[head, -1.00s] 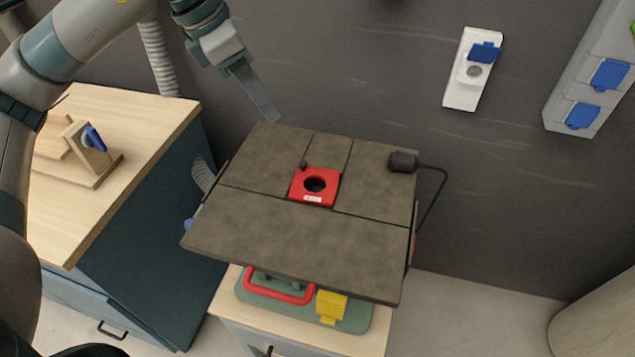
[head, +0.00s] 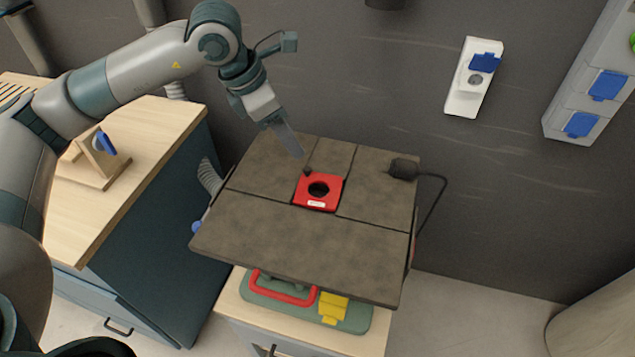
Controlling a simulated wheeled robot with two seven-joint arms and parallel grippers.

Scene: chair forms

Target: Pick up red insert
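The red insert (head: 331,202) is a small red plate with a round dark hole and a white label. It sits in the middle of the dark grey-brown table top (head: 290,237). A small black knob (head: 307,171) stands at its far left corner. My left gripper (head: 297,152) comes in from the upper left and hangs above the far part of the table top, up and left of the insert. It appears apart from the insert. Its fingers overlap in this view, so their opening does not show. My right gripper is not in view.
A black block (head: 403,169) with a cable sits at the table top's far right edge. A green base (head: 352,319) with a red handle (head: 284,292) and yellow part (head: 333,307) lies below. A wooden-topped cabinet (head: 165,130) stands left. Sockets (head: 473,78) are on the wall behind.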

